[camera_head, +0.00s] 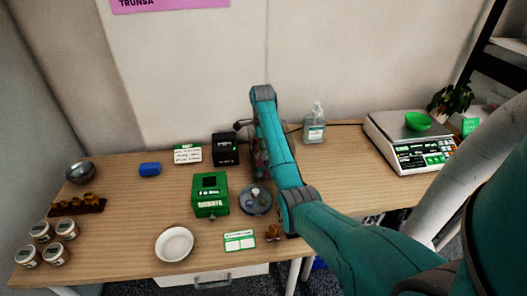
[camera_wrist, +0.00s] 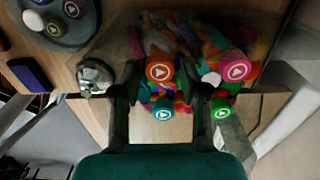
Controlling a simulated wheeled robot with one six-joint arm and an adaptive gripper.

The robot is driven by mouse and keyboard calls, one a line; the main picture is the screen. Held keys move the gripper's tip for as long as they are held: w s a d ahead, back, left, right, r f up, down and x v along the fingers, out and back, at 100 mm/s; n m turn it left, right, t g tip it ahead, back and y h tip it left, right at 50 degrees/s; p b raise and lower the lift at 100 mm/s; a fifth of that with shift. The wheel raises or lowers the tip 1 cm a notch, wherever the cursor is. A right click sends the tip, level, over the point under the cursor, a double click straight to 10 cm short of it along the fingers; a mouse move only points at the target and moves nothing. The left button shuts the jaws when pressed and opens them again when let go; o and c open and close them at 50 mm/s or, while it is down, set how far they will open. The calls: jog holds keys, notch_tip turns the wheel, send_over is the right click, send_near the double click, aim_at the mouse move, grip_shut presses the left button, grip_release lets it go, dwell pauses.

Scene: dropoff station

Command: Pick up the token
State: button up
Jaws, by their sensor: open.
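Several round tokens with white triangle marks show in the wrist view, among a colourful heap (camera_wrist: 185,45). More tokens (camera_wrist: 32,20) lie on a dark grey round tray (camera_wrist: 58,40) at the upper left; this tray (camera_head: 258,209) is also in the head view. My gripper (camera_wrist: 160,78) is open, with nothing visibly clamped. My arm hides the gripper and much of the heap in the head view.
A green box (camera_head: 211,207) stands left of the tray, with a black box (camera_head: 225,150) behind. A white bowl (camera_head: 174,244) is near the front edge. A pump bottle (camera_head: 314,127) and scale (camera_head: 412,150) stand right. Bare tabletop lies between the bottle and scale.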

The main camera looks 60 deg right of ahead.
jog(key=shift+f, duration=0.3)
jog(key=c, duration=0.5)
